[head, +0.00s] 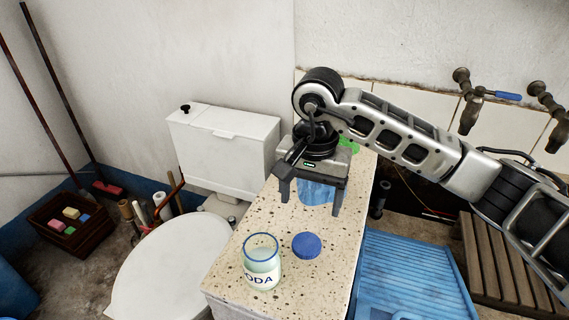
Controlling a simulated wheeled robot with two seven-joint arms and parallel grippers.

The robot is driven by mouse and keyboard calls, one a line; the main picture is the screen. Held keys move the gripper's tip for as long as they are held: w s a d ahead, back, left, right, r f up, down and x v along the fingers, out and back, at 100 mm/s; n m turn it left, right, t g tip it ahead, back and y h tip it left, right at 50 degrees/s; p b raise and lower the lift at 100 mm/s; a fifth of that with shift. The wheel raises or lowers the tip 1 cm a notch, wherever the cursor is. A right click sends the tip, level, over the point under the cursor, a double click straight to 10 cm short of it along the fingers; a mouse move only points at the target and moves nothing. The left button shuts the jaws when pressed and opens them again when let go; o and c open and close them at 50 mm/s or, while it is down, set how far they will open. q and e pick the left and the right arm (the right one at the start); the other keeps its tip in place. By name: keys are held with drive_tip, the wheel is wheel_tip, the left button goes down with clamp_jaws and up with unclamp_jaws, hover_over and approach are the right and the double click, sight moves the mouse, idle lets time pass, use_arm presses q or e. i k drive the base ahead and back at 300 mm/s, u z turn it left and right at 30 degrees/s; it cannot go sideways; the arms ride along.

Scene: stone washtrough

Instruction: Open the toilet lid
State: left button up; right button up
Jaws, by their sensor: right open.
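The toilet lid (170,268) is white and lies flat, shut over the bowl, in the lower left of the head view. The white cistern (225,145) stands behind it against the wall. My right gripper (310,203) points down over the speckled stone ledge, to the right of the lid and well apart from it. Its two fingers are spread, with a blue item (316,192) showing between and behind them; I cannot tell whether they touch it. My left gripper is not in view.
A glass jar (262,262) and a blue round cap (306,245) stand on the stone ledge (225,283) beside the lid. A green item (348,145) is partly behind my wrist. A blue ribbed washboard (410,275) is at right. A crate (72,245) and upright tubes stand left.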

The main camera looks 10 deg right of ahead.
sight(161, 279)
drive_tip(key=k, duration=1)
